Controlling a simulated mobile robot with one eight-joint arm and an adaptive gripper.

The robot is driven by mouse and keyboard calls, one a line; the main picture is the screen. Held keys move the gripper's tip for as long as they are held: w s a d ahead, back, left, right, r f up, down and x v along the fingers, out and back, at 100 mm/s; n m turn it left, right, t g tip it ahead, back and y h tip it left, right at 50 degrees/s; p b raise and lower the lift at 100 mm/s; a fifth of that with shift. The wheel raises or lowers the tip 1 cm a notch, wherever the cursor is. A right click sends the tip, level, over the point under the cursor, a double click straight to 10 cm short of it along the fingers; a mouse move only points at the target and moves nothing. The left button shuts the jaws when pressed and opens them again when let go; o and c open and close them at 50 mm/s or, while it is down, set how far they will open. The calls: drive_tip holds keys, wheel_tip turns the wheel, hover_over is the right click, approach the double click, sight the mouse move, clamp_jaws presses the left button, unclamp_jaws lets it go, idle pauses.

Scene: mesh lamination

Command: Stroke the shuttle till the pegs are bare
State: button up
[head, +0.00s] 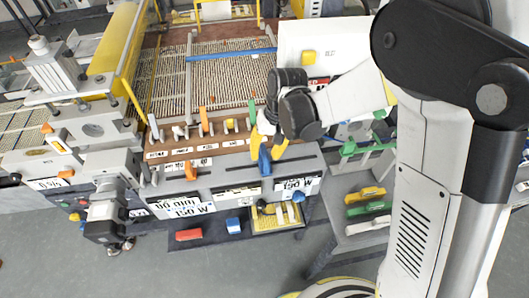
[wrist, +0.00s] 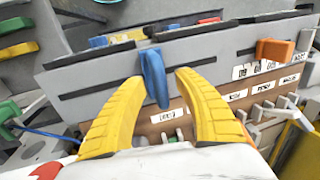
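My gripper (head: 267,152) has two yellow fingers, spread apart and empty, over the front of the grey machine. A blue upright handle (wrist: 153,78) stands in a slot of the grey panel, between my open fingertips (wrist: 162,78), with a gap on each side. The blue handle also shows in the head view (head: 264,163). An orange handle (head: 191,171) sits in another slot to its left. A brown labelled strip (head: 180,149) behind carries several small coloured and grey pegs or levers (head: 204,122). I cannot tell which part is the shuttle. My gripper hides part of the strip.
A mesh bed (head: 225,80) with a blue bar (head: 232,54) lies behind the strip. A yellow tray (head: 277,218), a red block (head: 189,235) and a blue block (head: 233,226) are at the front. A grey rack of coloured handles (head: 368,210) stands right.

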wheel_tip(320, 180, up, 12)
drive_tip(key=d, duration=0.2)
drive_tip(key=shift+w+d, duration=0.15)
drive_tip(key=shift+w, duration=0.1)
drive_tip(key=shift+f, duration=0.1)
